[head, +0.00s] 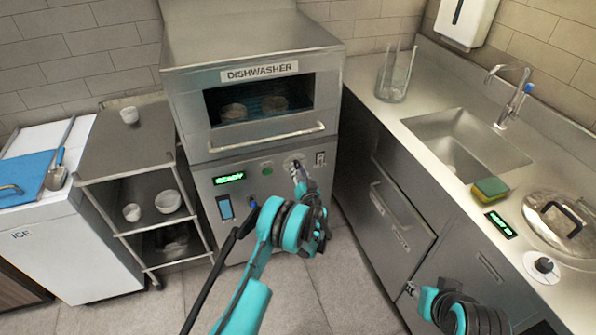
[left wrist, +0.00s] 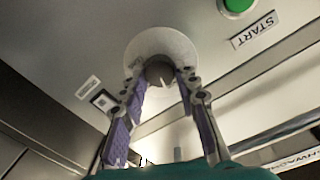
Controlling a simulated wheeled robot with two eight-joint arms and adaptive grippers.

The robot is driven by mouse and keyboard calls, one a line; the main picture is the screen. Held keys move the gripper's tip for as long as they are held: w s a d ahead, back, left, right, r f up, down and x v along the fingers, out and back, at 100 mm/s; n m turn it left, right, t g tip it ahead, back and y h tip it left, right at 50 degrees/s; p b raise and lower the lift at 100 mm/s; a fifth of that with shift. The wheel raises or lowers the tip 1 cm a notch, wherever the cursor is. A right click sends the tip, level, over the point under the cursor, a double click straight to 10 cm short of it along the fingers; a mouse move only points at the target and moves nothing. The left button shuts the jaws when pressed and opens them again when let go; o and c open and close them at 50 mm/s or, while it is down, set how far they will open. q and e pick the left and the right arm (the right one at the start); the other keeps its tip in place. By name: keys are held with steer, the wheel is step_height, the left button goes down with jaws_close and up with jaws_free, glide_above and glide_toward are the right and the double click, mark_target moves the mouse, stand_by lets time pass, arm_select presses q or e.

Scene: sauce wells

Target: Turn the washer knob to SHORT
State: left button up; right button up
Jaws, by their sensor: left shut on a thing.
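The dishwasher (head: 258,155) has a knob on a pale round dial (head: 291,162) at the right of its front panel. The left wrist view shows the grey knob (left wrist: 158,70) in the middle of the white dial, with a small pale mark on it. My left gripper (head: 299,174) is at the dial, its two fingertips closed on opposite sides of the knob. The fingers partly hide the knob, and the labels beside the dial are too small to read. My right gripper (head: 411,289) is low at the right, before the cabinets, away from the panel; its jaws are too small to judge.
A green START button (left wrist: 236,5) sits beside the dial. A green READY display (head: 229,179) is on the panel. A shelf cart (head: 135,165) with bowls stands left. A counter with a sink (head: 465,140), sponge (head: 490,190) and lidded pan (head: 557,225) is right.

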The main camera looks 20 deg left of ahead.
arm_select(q)
steer(key=m, duration=0.5)
steer(key=shift+m, duration=0.3)
steer(key=m, duration=0.4)
steer(key=shift+g, duration=0.3)
steer(key=shift+d+m, duration=0.1)
steer(key=shift+m, duration=0.3)
steer(key=o, duration=1.2)
steer(key=shift+c, duration=0.2)
steer(key=v, duration=1.2)
steer(key=shift+w+f, duration=0.1)
